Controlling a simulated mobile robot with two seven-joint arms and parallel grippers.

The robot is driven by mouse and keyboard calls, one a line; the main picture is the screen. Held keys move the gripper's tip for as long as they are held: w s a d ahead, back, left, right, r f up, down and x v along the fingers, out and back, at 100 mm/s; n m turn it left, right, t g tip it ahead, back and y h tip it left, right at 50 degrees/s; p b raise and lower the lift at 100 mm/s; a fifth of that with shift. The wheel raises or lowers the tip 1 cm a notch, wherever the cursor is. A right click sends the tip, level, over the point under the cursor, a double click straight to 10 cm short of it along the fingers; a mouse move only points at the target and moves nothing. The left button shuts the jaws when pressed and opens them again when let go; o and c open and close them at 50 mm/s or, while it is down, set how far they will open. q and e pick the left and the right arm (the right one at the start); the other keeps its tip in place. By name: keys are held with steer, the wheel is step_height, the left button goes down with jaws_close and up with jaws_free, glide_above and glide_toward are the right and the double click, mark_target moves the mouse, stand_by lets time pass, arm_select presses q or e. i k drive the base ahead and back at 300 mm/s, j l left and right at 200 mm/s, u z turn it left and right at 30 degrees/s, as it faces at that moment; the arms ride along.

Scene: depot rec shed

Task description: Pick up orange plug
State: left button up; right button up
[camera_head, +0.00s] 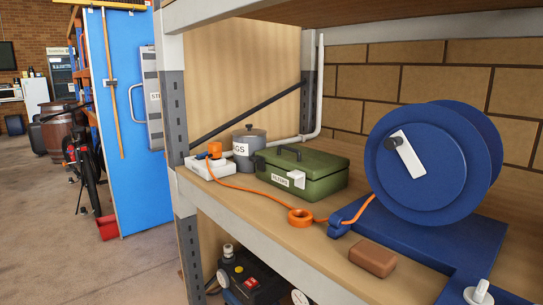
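The orange plug (215,149) stands upright on a white socket block (200,166) at the left end of the wooden shelf; it looks seated in the block. An orange cord (262,190) runs from beside it along the shelf's front, past an orange ring (300,217), to a blue reel (420,165) on the right. Neither of my grippers is in view.
A grey lidded pot (248,148) stands close behind the plug, with a green metal box (302,172) to its right. A brown block (372,259) lies near the front edge. A metal upright (176,110) stands left of the plug. Open floor lies further left.

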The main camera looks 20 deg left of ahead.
mark_target(215, 153)
steer(key=i+j+z, duration=0.1)
steer(key=j+z, duration=0.85)
steer(key=j, duration=0.25)
steer(key=k+j+z, duration=0.2)
steer(key=j, duration=0.3)
steer(key=j+z, duration=0.15)
steer(key=j, duration=0.8)
steer(key=k+l, duration=0.05)
